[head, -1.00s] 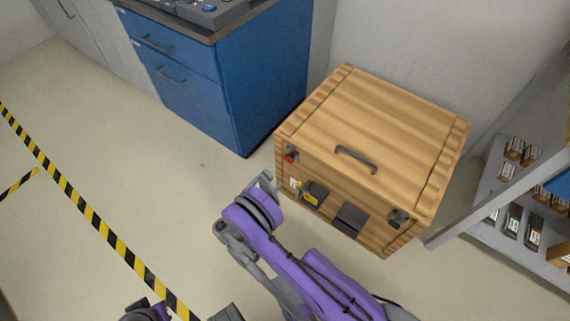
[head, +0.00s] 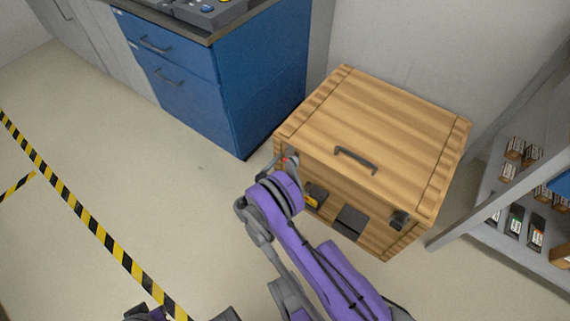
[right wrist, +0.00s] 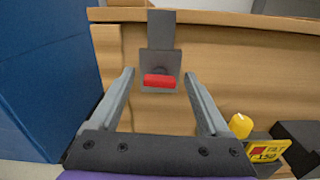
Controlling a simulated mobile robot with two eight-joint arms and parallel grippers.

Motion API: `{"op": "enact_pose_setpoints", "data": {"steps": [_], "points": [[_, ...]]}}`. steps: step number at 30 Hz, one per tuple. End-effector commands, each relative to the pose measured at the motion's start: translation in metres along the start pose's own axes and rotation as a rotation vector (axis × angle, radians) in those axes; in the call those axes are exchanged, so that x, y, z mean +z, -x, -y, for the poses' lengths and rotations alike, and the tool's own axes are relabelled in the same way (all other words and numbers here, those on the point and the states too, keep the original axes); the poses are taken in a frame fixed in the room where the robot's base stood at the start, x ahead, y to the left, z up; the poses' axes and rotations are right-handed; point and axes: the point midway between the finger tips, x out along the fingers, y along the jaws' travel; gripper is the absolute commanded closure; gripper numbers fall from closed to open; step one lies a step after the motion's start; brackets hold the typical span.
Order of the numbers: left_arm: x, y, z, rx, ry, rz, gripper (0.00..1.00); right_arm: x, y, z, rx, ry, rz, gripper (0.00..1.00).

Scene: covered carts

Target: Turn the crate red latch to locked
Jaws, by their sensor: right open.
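The wooden crate (head: 385,115) has a latch on the upper left of its front. In the right wrist view the red latch (right wrist: 159,81) is a short red bar lying level across a dark grey plate (right wrist: 161,32). My right gripper (right wrist: 159,76) is open, with one finger on each side of the red bar in that view. I see no finger clearly touching it. In the head view my right gripper (head: 280,161) is at the crate's front left corner and mostly hides the latch. My left gripper's fingers are not visible.
A grey handle (head: 356,160) and a dark latch (head: 399,220) are on the crate. A yellow tag (right wrist: 268,151) and yellow knob (right wrist: 240,125) sit lower right of the red latch. A blue cabinet (head: 262,75) stands left, a grey shelf (head: 480,205) right. The floor in front is open.

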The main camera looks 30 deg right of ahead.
Motion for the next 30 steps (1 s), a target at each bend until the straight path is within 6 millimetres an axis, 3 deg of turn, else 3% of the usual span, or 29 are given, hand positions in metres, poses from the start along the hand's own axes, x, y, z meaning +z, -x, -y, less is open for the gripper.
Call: {"op": "enact_pose_setpoints", "data": {"steps": [2,14,23,30], "points": [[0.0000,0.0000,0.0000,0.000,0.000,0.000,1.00,0.0000,0.0001,0.0000,0.000,0.000,0.000,0.27],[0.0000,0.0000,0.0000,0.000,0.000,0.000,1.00,0.0000,0.0003,0.0001,0.000,0.000,0.000,0.99],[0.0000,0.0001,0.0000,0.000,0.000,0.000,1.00,-0.0001,0.0004,0.0002,0.000,-0.026,0.000,1.00],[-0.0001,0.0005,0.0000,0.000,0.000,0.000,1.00,-0.0001,0.0004,0.0008,0.000,-0.146,0.000,1.00]]}}
